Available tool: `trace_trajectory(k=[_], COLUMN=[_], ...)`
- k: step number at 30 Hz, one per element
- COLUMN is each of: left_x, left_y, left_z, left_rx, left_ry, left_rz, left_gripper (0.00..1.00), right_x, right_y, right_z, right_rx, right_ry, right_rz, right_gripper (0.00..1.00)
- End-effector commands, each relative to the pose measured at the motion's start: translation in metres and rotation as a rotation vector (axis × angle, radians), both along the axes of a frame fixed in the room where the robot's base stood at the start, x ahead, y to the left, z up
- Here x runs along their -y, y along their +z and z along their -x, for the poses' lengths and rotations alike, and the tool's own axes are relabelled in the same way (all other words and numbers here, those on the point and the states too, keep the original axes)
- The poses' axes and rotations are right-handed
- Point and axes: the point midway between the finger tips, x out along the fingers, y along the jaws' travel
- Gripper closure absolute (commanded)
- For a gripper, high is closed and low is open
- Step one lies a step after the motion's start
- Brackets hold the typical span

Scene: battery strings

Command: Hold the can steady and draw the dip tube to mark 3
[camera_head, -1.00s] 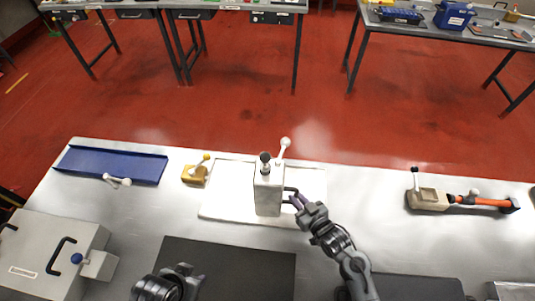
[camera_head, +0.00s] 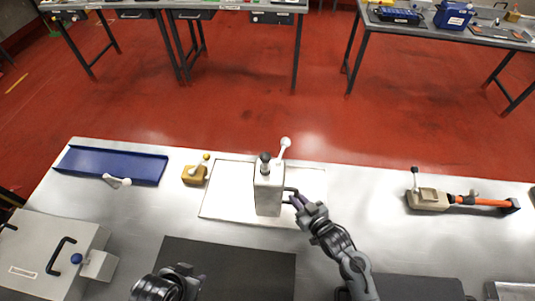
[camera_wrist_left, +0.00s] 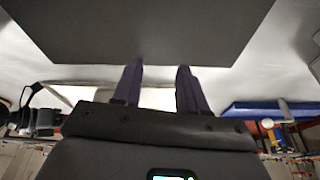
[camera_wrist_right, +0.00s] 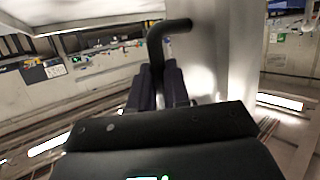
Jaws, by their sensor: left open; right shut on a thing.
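The can (camera_head: 268,195) is a tall grey-white box standing upright on a white tray (camera_head: 225,208) in the head view. A dark knob (camera_head: 265,158) and a white ball-ended rod (camera_head: 284,148), perhaps the dip tube, stick up from its top; no marks are readable. My right gripper (camera_head: 299,201) is shut on the can's dark side handle (camera_head: 290,190); the handle also shows in the right wrist view (camera_wrist_right: 168,30), with the gripper's fingers (camera_wrist_right: 160,80) at it. My left gripper (camera_head: 190,274) is open and empty near the front edge, over a dark mat; its fingers show in the left wrist view (camera_wrist_left: 158,80).
A small yellow block with a lever (camera_head: 195,174) stands left of the tray. A blue channel (camera_head: 112,165) lies further left, a grey box with handles (camera_head: 50,255) at the front left. A beige tool with an orange shaft (camera_head: 430,199) lies right. The dark mat (camera_head: 230,265) is bare.

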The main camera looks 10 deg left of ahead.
Motion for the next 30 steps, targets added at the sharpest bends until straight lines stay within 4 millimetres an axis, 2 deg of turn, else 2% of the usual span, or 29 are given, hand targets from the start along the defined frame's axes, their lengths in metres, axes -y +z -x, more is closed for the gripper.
trace_trajectory(k=[1, 3, 7, 11, 17, 22, 27, 30], left_x=[0.001, 0.001, 0.002, 0.009, 0.034, 0.064, 0.092, 0.102], left_y=[-0.001, -0.001, 0.002, 0.007, 0.009, 0.015, 0.033, 0.047], left_z=[0.000, 0.000, -0.008, -0.026, -0.063, -0.096, -0.123, -0.134], left_rx=[0.001, 0.000, 0.041, 0.145, 0.370, 0.581, 0.763, 0.846], left_ry=[0.002, 0.008, 0.033, 0.033, -0.030, -0.146, -0.299, -0.398], left_rz=[0.003, 0.005, 0.019, 0.046, 0.130, 0.266, 0.456, 0.583], left_gripper=[0.52, 0.45, 0.45, 0.45, 0.45, 0.45, 0.45, 0.45], right_x=[0.002, 0.002, 0.002, 0.002, 0.002, 0.002, 0.002, 0.002], right_y=[-0.012, -0.012, -0.012, -0.012, -0.012, -0.012, -0.012, -0.012], right_z=[0.004, 0.004, 0.004, 0.005, 0.004, 0.005, 0.005, 0.005], right_rx=[-0.023, -0.023, -0.023, -0.023, -0.023, -0.024, -0.024, -0.024], right_ry=[0.000, 0.000, 0.000, 0.000, 0.000, 0.000, 0.001, 0.001], right_rz=[0.014, 0.014, 0.014, 0.014, 0.014, 0.014, 0.013, 0.013], right_gripper=[1.00, 1.00, 1.00, 1.00, 1.00, 1.00, 1.00, 1.00])
